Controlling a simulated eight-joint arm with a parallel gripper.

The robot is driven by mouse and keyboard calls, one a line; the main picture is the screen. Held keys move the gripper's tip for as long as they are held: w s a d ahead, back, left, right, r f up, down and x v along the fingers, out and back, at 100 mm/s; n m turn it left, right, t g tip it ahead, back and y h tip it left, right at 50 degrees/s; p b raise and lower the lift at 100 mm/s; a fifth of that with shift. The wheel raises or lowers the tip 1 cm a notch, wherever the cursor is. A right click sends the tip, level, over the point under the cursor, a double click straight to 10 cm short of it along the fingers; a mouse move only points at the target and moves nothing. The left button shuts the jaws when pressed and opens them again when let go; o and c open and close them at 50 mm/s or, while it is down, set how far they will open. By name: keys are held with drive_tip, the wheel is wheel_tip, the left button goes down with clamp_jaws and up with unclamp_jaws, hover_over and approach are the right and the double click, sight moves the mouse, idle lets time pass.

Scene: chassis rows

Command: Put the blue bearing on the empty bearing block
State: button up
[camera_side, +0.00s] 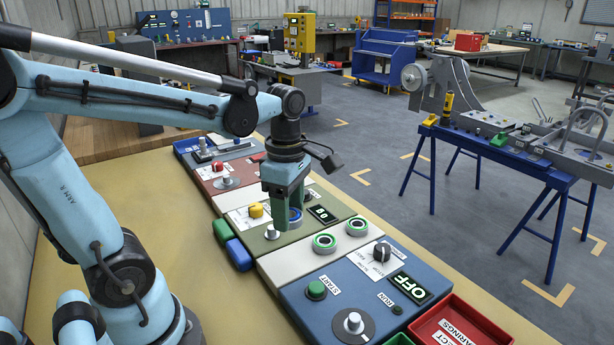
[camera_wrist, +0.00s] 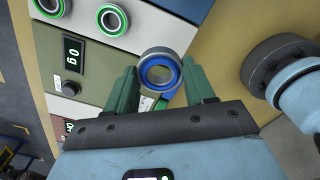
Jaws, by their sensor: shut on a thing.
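The blue bearing (camera_side: 295,217), a grey ring with a blue inner band, is held at the tips of my gripper (camera_side: 284,208), above the olive panel in the side view. In the wrist view the blue bearing (camera_wrist: 145,74) sits between the two green fingers of my gripper (camera_wrist: 160,80), its open bore facing the camera. Two green-ringed bearings, a nearer one (camera_side: 324,243) and a farther one (camera_side: 356,226), sit on the pale panel to the right. I cannot make out an empty bearing block in either view.
A blue control panel (camera_side: 330,289) and a red BEARINGS tray (camera_side: 478,312) lie nearer. Green and blue bins stand left. The tan tabletop (camera_side: 130,205) is largely clear.

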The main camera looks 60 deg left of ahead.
drive_tip(key=shift+d+r, duration=0.5)
drive_tip(key=shift+d, duration=0.35)
drive_tip(key=shift+w+r, duration=0.15)
drive_tip(key=shift+r, duration=0.05)
drive_tip(key=w+a+r+n, duration=0.1)
drive_tip(key=w+a+n, duration=0.4)
drive_tip(key=w+a, duration=0.3)
drive_tip(key=n, duration=0.4)
approach(266, 195)
drive_tip(key=a+f, duration=0.1)
drive_tip(key=w+a+f, duration=0.1)
drive_tip(key=shift+w+a+f, duration=0.1)
drive_tip(key=shift+a+f, duration=0.15)
drive_tip(key=shift+a, duration=0.1)
drive_tip(key=shift+f, duration=1.95)
drive_tip(key=shift+f, duration=0.15)
drive_tip(key=o, duration=1.2)
